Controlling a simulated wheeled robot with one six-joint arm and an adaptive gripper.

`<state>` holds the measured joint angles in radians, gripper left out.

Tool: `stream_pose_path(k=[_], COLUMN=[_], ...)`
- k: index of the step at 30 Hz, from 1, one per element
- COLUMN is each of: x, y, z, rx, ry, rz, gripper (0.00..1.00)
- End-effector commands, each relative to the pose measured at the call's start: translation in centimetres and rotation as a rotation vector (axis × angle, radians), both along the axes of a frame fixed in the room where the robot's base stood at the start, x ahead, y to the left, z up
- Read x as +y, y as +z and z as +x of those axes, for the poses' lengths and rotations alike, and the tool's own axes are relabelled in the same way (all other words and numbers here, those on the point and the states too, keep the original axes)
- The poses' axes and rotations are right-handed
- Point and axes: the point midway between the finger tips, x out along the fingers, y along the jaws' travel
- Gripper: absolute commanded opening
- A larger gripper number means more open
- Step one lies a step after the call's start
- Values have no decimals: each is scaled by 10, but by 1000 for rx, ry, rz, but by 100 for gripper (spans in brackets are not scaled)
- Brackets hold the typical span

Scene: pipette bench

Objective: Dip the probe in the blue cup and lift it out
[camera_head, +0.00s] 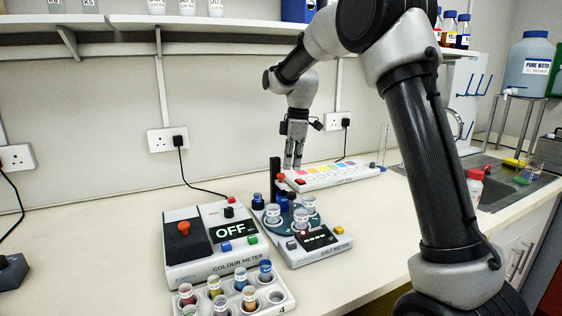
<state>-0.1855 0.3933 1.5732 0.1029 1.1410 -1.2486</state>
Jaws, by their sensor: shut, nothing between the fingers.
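My gripper (293,163) hangs fingers down above the back of the bench, near the left end of a white panel. Its fingers are together and hold nothing. The salt meter (326,246) stands in front of it, with a black upright post (275,178) at its back and an orange-red knob beside the post. I cannot make out the probe tip. A teal turntable on the meter carries several small labelled cups (302,217), some with dark blue parts. A cup with blue content (265,270) sits in the front rack (268,308); I cannot tell which is the task's blue cup.
The colour meter (190,264), reading OFF, stands left of the salt meter. The white panel (335,175) with coloured squares lies behind. A red-capped bottle (475,187) and sink are at right. My arm crosses the right side. The left bench is mostly clear.

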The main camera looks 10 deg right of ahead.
Motion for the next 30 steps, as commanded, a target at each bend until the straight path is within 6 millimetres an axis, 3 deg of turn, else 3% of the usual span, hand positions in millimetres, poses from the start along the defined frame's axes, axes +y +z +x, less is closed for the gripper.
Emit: stream_pose_path(k=[9, 13, 24, 30], x=[-2, -3, -10, -13], y=[2, 12, 87, 113], z=[0, 0, -1, -2], rx=[0, -2, -3, -1], ry=[1, 1, 2, 2], rz=[0, 1, 0, 0], gripper=[0, 0, 0, 0])
